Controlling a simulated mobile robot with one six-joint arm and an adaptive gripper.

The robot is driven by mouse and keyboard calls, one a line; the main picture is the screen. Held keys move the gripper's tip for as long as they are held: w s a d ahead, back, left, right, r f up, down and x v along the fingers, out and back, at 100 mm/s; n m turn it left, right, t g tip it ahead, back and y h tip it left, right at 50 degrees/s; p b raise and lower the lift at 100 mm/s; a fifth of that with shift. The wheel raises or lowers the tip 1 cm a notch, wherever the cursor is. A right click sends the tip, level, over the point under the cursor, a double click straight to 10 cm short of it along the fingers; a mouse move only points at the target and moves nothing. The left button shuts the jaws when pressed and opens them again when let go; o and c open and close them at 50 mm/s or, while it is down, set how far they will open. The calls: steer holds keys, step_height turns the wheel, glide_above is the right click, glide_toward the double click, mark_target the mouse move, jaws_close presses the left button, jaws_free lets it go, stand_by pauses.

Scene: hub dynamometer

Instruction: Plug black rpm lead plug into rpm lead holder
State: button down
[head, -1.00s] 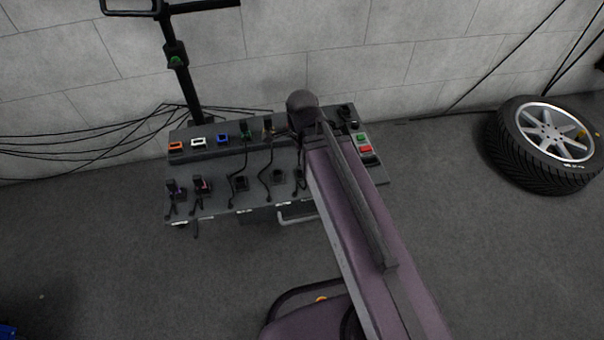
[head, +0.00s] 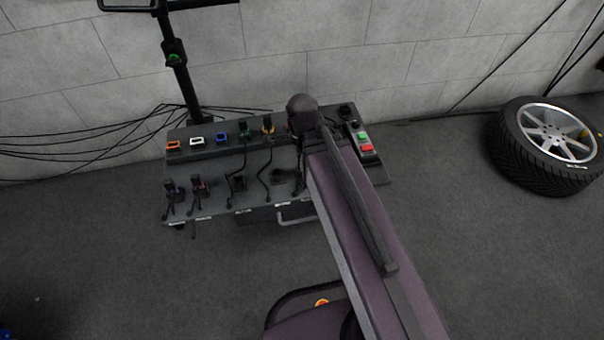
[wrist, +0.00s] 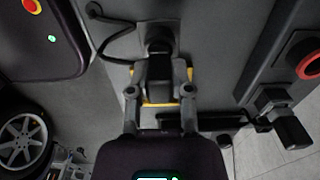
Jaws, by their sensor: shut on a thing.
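The black plug (wrist: 158,68) is between the two fingers of my gripper (wrist: 160,92) in the wrist view. The fingers are shut on its sides. A black cable (wrist: 113,42) curves away to the left near the plug's far end. Yellow edges (wrist: 160,104) show beside and below the plug, and I cannot tell what they belong to. In the head view my own arm hides the gripper and the plug. I cannot make out which part is the rpm lead holder, or whether the plug touches it.
The grey bench (head: 225,205) carries coloured sockets along its back and several black leads in front. Green and red buttons (head: 365,142) are at its right end. A red-ringed knob (wrist: 308,62) is at the wrist view's right.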

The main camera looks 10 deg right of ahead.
steer(key=shift+f, duration=0.1)
steer(key=shift+c, duration=2.3)
jaws_free()
step_height(320, 180, up, 7)
steer(key=p, duration=0.7)
steer(key=w, duration=1.5)
steer(key=shift+w+f, duration=0.15)
steer(key=shift+w, duration=0.1)
steer(key=shift+s, duration=0.1)
